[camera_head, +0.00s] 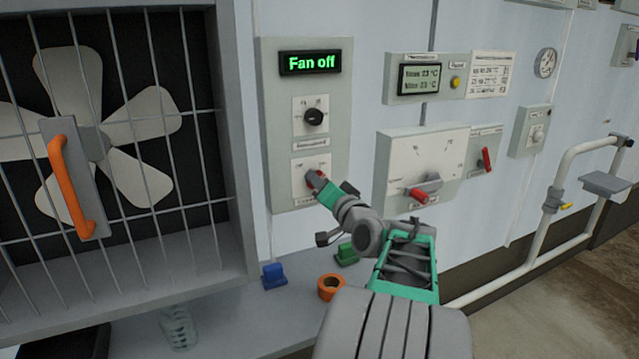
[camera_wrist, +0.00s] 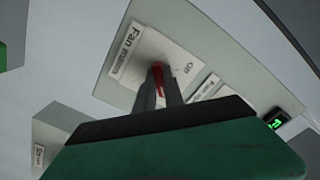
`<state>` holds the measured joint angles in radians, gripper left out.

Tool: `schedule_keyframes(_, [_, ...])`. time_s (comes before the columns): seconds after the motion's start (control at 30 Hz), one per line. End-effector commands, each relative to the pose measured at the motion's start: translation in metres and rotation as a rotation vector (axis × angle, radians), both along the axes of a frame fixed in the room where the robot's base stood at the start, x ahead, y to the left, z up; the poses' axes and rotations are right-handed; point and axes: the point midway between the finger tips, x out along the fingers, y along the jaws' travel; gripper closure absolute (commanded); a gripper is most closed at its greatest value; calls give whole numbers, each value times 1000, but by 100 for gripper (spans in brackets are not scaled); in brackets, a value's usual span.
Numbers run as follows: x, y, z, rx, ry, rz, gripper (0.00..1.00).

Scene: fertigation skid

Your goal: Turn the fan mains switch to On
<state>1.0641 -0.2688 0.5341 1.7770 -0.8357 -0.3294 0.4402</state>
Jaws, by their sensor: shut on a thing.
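The fan mains switch (camera_head: 312,177) is a red knob on a white plate, low on the grey fan panel (camera_head: 335,129). My gripper (camera_head: 317,183) is at this knob and mostly covers it in the head view. In the wrist view, the gripper (camera_wrist: 158,85) is shut on the red handle (camera_wrist: 157,72), beside a label reading "Fan mains". The knob's exact pointing direction is hard to tell behind the fingers. The display (camera_head: 310,63) at the top of the panel reads "Fan off" in green.
A black knob (camera_head: 314,117) sits just above the switch. A caged fan (camera_head: 92,140) with an orange handle (camera_head: 72,185) stands at left. A box with a red-tipped lever (camera_head: 419,195) is at right. Blue (camera_head: 274,276), green (camera_head: 347,254) and orange (camera_head: 330,288) items rest on the ledge below.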

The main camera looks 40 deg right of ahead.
Motion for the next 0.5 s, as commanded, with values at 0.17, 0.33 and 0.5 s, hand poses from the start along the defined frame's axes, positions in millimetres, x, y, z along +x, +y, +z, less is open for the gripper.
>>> schedule_keyframes(0.17, [0,0,-1,17,-4,1,100])
schedule_keyframes(0.33, [0,0,-1,19,-5,1,100])
schedule_keyframes(0.5, [0,0,-1,18,-5,1,86])
